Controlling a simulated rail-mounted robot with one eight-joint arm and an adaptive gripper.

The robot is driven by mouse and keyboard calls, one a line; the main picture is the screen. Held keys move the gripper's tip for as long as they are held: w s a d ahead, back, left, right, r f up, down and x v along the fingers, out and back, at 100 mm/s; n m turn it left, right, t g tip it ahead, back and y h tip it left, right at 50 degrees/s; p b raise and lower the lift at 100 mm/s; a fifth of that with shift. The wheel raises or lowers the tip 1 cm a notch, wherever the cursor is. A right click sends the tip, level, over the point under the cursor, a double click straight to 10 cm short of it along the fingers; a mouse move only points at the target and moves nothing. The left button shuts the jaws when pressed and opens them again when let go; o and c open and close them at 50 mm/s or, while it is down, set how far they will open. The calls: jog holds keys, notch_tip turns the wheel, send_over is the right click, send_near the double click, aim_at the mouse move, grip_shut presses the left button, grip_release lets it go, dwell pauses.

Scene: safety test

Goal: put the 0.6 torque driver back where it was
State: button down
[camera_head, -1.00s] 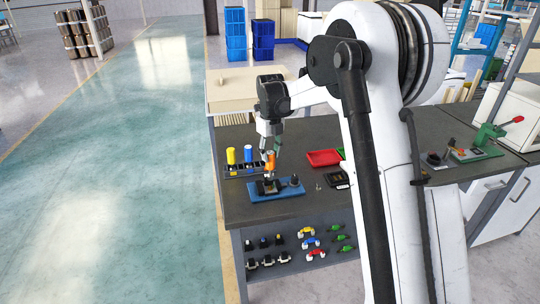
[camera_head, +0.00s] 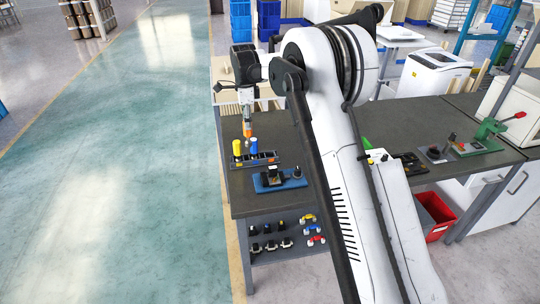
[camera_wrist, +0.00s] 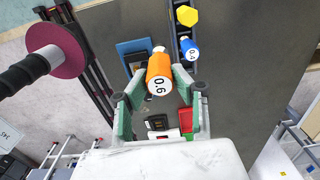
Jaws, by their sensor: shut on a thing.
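The orange torque driver marked 0.6 (camera_wrist: 158,72) is between the fingers of my gripper (camera_wrist: 160,88), which is shut on it. In the head view the orange driver (camera_head: 247,131) hangs from my gripper (camera_head: 247,122), just above or behind the rack; the exact gap cannot be told. The black rack (camera_head: 262,160) holds a yellow driver (camera_head: 237,147) and a blue driver (camera_head: 254,146). In the wrist view the blue driver (camera_wrist: 190,50) reads 0.4, beside the yellow one (camera_wrist: 187,16). The held driver's lower tip is hard to make out.
A blue base (camera_head: 294,183) with a black fixture (camera_head: 276,173) stands in front of the rack. A green press (camera_head: 491,129) stands at the right. The bench (camera_head: 215,130) is clear left of the rack.

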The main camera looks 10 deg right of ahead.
jog(key=shift+w+d, duration=0.1)
jog(key=shift+w, duration=0.1)
jog(key=w+d+f+p, duration=0.3)
jog(key=w+d+f, duration=0.2)
jog(key=d+f, duration=0.4)
jog(key=shift+w+d+f+p, duration=0.3)
jog(key=shift+d+f+p, duration=0.1)
jog(key=shift+f, duration=0.55)
jog(key=shift+f+b, duration=0.3)
jog(key=shift+b, duration=0.1)
jog(key=shift+f+b, duration=0.35)
jog(key=c, duration=1.4)
grip_release()
jog(key=shift+c, duration=0.2)
